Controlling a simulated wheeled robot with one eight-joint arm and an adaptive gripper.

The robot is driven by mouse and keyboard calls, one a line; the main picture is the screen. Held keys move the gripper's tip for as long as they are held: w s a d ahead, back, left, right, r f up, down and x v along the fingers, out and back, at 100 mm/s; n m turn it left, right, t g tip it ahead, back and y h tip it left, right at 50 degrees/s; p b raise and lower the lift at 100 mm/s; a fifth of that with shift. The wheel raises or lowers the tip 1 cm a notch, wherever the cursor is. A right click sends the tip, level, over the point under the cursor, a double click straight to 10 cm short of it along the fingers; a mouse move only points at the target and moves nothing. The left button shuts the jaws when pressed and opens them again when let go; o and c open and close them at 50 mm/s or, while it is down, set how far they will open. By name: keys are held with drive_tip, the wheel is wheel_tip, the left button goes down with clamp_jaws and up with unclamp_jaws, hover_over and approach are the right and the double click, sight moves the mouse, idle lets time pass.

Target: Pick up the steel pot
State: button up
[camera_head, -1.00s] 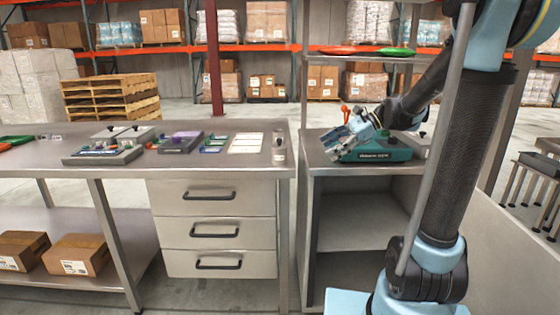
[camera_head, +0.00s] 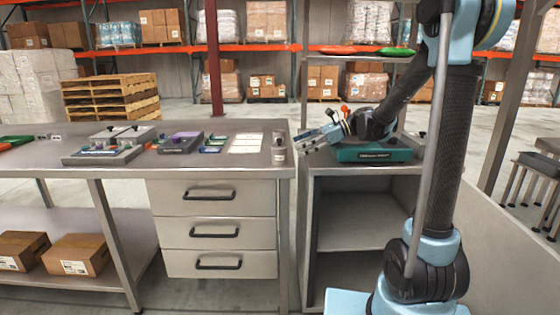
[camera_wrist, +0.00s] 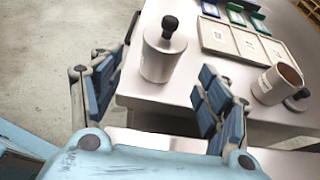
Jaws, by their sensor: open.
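A steel cylinder with a black knob on its lid (camera_wrist: 164,52), which looks like the steel pot, stands upright near the bench edge in the wrist view. In the head view it is the small grey cylinder (camera_head: 279,156) at the bench's right end. My gripper (camera_wrist: 160,78) is open and empty, with its two blue-padded fingers apart. The knobbed cylinder shows between and beyond the fingers, apart from them. In the head view my gripper (camera_head: 304,140) is just right of it, over the gap between bench and side stand.
An open labelled cup with brown inside (camera_wrist: 277,84) stands beside the cylinder. A pale card tray (camera_wrist: 232,40) lies beyond. The steel bench (camera_head: 225,165) holds several devices to the left. A teal scale (camera_head: 372,152) sits on the side stand under my arm.

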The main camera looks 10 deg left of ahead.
sight(281, 154)
drive_tip(key=shift+f+x, duration=0.2)
drive_tip(key=shift+x, duration=4.15)
drive_tip(key=shift+w+d, duration=0.1)
drive_tip(key=shift+w, duration=0.05)
drive_tip(key=c, duration=1.4)
